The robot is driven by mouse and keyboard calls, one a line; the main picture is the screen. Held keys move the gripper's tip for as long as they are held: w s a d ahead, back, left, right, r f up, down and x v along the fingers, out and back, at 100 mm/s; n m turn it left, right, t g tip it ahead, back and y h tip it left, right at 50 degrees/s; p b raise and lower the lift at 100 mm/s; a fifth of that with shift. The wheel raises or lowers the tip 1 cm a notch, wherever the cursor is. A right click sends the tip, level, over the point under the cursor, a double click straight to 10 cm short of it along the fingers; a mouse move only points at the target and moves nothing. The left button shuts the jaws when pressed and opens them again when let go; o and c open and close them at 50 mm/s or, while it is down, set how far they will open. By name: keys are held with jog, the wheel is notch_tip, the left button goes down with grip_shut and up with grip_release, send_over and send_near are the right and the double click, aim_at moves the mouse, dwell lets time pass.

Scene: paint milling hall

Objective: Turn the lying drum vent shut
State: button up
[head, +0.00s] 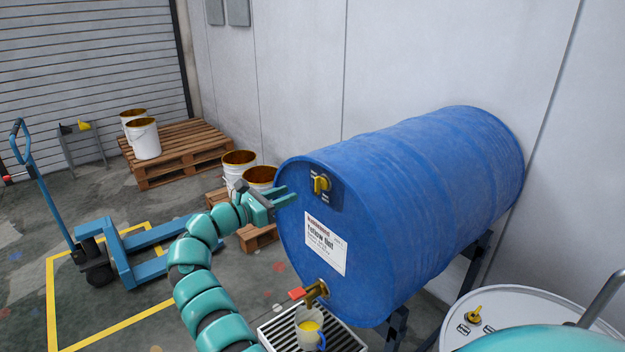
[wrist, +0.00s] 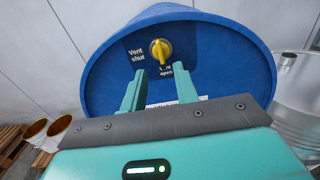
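The blue drum (head: 400,190) lies on its side on a stand, its round end facing me. The yellow vent knob (head: 320,184) sits near the top of that end on a dark plate. In the wrist view the knob (wrist: 160,51) stands about upright, with "Vent shut" printed to its left and "open" below it, partly covered by a fingertip. My gripper (head: 287,194) is open and empty, just left of and short of the knob in the head view. In the wrist view its fingers (wrist: 160,72) point at the drum end, below the knob and apart from it.
A brass tap (head: 316,290) with a red handle is low on the drum end, above a jug (head: 309,326) with yellow contents on a grate. A white drum top (head: 535,310) is at right. Pails (head: 239,162), pallets and a blue pallet truck (head: 130,250) stand left.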

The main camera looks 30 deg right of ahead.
aim_at(320, 185)
jog(key=d+p, duration=0.2)
jog(key=d, duration=0.7)
jog(key=shift+w+d, duration=0.35)
jog(key=shift+w, duration=0.05)
grip_shut()
